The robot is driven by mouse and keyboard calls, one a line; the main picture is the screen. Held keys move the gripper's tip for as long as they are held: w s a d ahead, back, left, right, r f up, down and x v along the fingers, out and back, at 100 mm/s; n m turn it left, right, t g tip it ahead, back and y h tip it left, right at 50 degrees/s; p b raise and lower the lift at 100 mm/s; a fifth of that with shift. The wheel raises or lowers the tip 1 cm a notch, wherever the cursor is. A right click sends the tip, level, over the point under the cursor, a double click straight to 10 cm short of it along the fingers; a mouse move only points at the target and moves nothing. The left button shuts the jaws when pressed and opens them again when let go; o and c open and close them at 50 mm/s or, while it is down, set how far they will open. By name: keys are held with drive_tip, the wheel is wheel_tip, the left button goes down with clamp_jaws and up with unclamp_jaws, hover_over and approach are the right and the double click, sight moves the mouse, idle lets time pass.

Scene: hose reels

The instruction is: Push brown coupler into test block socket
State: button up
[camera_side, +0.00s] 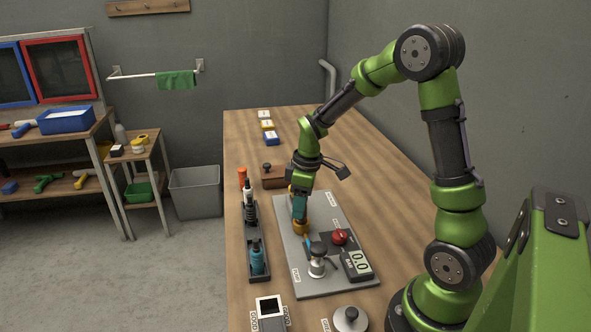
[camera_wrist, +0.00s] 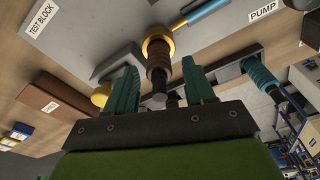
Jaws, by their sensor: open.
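The brown ribbed coupler (camera_wrist: 158,82) stands between the two teal fingers of my gripper (camera_wrist: 159,68) in the wrist view. The fingers are apart, with a visible gap on each side of it. Its far end meets a brass ring (camera_wrist: 148,47) at the grey test block; how deep it sits I cannot tell. A blue hose piece (camera_wrist: 208,13) with a brass tip runs from the ring side towards the PUMP label. In the side view my gripper (camera_side: 299,212) points down over the grey plate (camera_side: 295,268), and the fingers mostly hide the coupler.
A silver pump (camera_side: 317,262), a red knob (camera_side: 340,236) and a gauge (camera_side: 358,263) reading 0.0 are on the plate. A dark rack (camera_side: 248,235) with other couplers, including a teal one (camera_side: 258,258), stands left. A brown block (camera_side: 272,176) is behind.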

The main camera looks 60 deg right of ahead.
wheel_tip(320, 180, up, 11)
drive_tip(key=s, duration=0.1)
drive_tip(key=s+a+r+m+t, duration=0.2)
drive_tip(key=s+a+m+t, duration=0.1)
drive_tip(key=s+a, duration=0.3)
drive_tip(key=s+a+r+m+t+y, duration=0.1)
drive_tip(key=s+a+r+m+t, duration=0.2)
drive_tip(key=s+a+m, duration=0.2)
drive_tip(key=s+a, duration=0.1)
drive_tip(key=a, duration=0.2)
drive_tip(key=shift+r+m, duration=0.3)
drive_tip(key=shift+o, duration=0.4)
